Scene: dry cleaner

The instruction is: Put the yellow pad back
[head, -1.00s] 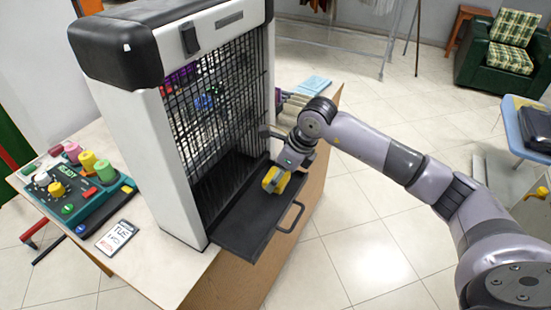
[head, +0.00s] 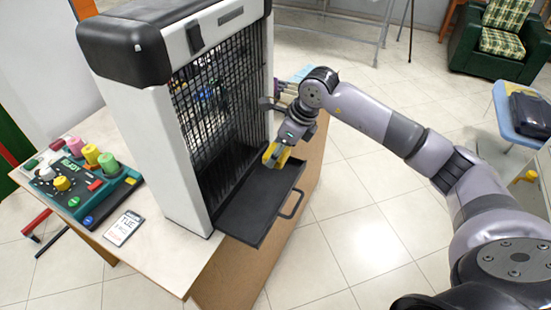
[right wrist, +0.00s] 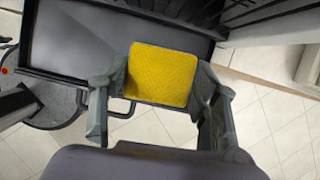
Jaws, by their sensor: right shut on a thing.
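The yellow pad (right wrist: 158,75) is a square with a textured face. It shows between the two fingers of my right gripper (right wrist: 162,118) in the right wrist view. In the head view, the pad (head: 283,158) and my right gripper (head: 277,156) are at the far end of the black pull-out tray (head: 250,217). The gripper is shut on the pad. I cannot tell whether the pad touches the tray. The tray also shows behind the pad in the right wrist view (right wrist: 75,45). My left gripper is not in view.
A tall white and black machine with a wire grille (head: 158,130) stands on the table behind the tray. A control box with coloured knobs (head: 85,185) and a card (head: 124,228) lie left of it. The tray's handle (head: 293,205) sticks out over open floor.

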